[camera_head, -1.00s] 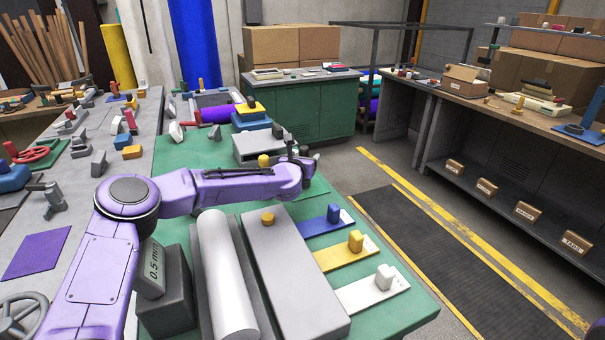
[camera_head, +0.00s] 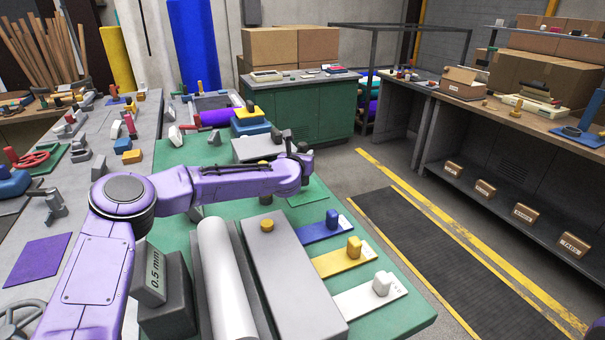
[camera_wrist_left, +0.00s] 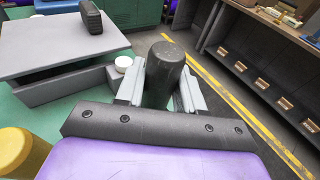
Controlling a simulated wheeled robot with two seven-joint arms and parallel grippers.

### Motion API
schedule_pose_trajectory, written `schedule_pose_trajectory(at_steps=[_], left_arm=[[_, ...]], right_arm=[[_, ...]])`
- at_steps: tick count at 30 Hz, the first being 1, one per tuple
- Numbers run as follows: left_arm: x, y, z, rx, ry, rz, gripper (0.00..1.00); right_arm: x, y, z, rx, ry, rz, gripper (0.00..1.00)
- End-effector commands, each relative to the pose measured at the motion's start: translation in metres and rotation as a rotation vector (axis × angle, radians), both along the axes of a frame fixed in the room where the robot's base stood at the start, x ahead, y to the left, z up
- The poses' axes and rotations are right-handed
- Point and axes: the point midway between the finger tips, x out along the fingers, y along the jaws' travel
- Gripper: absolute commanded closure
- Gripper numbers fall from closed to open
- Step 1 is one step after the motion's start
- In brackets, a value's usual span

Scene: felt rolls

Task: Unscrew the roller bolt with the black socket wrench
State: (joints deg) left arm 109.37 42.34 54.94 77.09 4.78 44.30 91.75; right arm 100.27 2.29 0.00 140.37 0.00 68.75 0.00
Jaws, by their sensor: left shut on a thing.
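My left gripper (camera_wrist_left: 160,95) is shut on a thick, dark, rounded handle (camera_wrist_left: 166,72), which I take for the black socket wrench. The handle stands roughly upright between the grey fingers; its lower end and any socket are hidden. In the head view my left gripper (camera_head: 298,168) is at the far end of the purple arm, over the green bench beside a grey box (camera_head: 252,150). A white round piece (camera_wrist_left: 123,63) is just left of the fingers in the wrist view. I cannot make out the roller bolt. My right gripper is not in view.
On the green bench (camera_head: 401,315) lie a white roll (camera_head: 222,280), a grey plate (camera_head: 290,280) with a yellow knob, and blue, yellow and white handled strips at right. A dark block with a "0.5 mm" sign (camera_head: 152,273) stands at left. An aisle is beyond.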

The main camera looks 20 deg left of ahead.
Motion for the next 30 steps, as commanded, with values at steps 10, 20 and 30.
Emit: schedule_pose_trajectory(at_steps=[10, 20, 30], left_arm=[[0.000, 0.000, 0.029, -0.001, -0.002, 0.000, 1.00], [0.000, 0.000, 0.052, -0.001, -0.002, 0.000, 1.00], [0.000, 0.000, 0.059, 0.000, -0.002, 0.000, 1.00]], right_arm=[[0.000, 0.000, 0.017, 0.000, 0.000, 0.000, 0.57], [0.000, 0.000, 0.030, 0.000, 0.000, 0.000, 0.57], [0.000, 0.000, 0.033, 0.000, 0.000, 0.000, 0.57]])
